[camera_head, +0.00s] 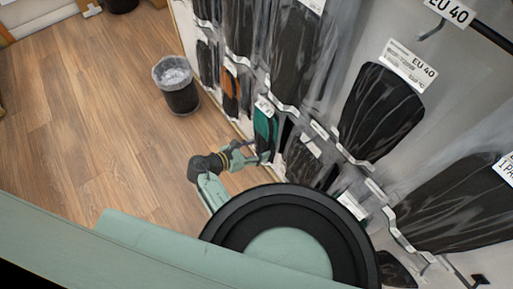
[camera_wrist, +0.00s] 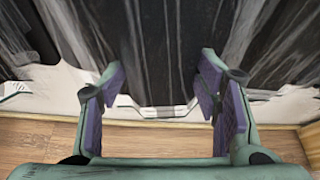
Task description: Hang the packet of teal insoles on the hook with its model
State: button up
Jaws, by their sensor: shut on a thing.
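The packet of teal insoles (camera_head: 263,125) shows in the head view at the lower part of the display wall, with a white label at its top. My gripper (camera_head: 265,157) is at its lower end, shut on it. In the wrist view my gripper's two purple-padded fingers (camera_wrist: 160,95) stand wide apart on either side of a dark, clear-wrapped shape. No teal shows there, and I cannot tell where the packet's edges end against the wall behind. I cannot tell whether the packet is on a hook; its hanging point is hidden.
Black insole packets (camera_head: 381,112) hang in rows on the wall, with EU 40 labels. An orange packet (camera_head: 229,92) hangs farther left. A lined waste bin (camera_head: 176,87) stands on the open wooden floor (camera_head: 100,110). Price rails (camera_head: 335,143) jut out below the packets.

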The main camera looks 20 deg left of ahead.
jog(key=o, duration=1.3)
jog(key=v, duration=1.2)
